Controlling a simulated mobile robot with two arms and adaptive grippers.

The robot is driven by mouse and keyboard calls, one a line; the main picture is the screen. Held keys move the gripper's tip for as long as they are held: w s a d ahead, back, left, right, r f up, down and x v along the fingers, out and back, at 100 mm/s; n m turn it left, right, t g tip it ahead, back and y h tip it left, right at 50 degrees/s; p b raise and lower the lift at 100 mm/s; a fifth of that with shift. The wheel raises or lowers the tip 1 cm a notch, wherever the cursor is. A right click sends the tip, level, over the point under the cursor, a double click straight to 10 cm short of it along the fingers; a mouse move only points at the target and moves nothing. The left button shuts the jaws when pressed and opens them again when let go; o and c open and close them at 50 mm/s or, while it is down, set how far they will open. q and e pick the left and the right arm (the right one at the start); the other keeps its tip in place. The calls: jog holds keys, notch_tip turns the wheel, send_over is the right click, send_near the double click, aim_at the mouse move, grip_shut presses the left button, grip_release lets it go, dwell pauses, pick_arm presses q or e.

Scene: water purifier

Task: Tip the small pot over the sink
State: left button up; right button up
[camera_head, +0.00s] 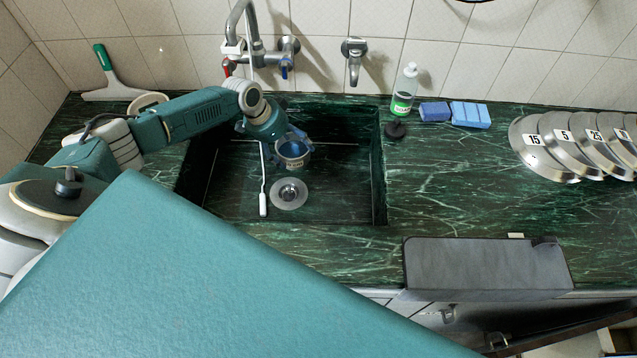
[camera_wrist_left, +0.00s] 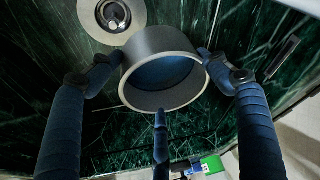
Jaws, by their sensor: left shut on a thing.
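The small pot (camera_head: 293,161) is a grey, round vessel with a bluish inside, held over the sink (camera_head: 330,200). My left gripper (camera_head: 288,140) is shut on it from the back left. In the left wrist view, the fingers of the gripper (camera_wrist_left: 160,75) surround the pot (camera_wrist_left: 135,97), whose round opening faces the camera. The drain (camera_head: 289,193) lies just below the pot in the head view. It also shows in the left wrist view (camera_wrist_left: 102,28). I cannot tell the pot's exact tilt or whether it holds anything. My right gripper is not in view.
A tap (camera_head: 250,30) stands behind the sink. A bottle (camera_head: 404,92) and blue sponges (camera_head: 470,114) stand right of the sink. Numbered lids (camera_head: 540,150) are farther right. The counter between is clear.

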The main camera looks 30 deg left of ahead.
aim_at(303, 157)
pick_arm(q)
jog(key=shift+s+d+r+t+y+p, duration=0.25)
jog(key=shift+d+r+y+p, duration=0.25)
jog(key=shift+p, duration=1.2)
jog(key=shift+s+d+r+t+y+p, duration=0.15)
jog(key=shift+s+d+r+y+p, duration=0.25)
jog(key=shift+p, duration=1.25)
jog(key=shift+d, duration=0.2)
jog(key=shift+d+r+m+t+y+p, duration=0.2)
jog(key=shift+m+t+y+p, duration=0.1)
jog(key=shift+p, duration=0.35)
jog(key=shift+s+d+f, duration=0.15)
jog(key=shift+d, duration=0.05)
jog(key=shift+s+d+y+p, duration=0.1)
jog(key=shift+d+y+p, duration=0.05)
jog(key=shift+y+p, duration=0.2)
jog(key=shift+s+d+t+y, duration=0.1)
jog(key=shift+d+t+y, duration=0.15)
jog(key=shift+t, duration=0.15)
jog(key=shift+s+r, duration=0.1)
jog(key=shift+r, duration=0.15)
jog(key=shift+s+d+r+m+t+y+b, duration=0.15)
jog(key=shift+s+d+m+t+y+b, duration=0.15)
jog(key=shift+d+y+b, duration=0.25)
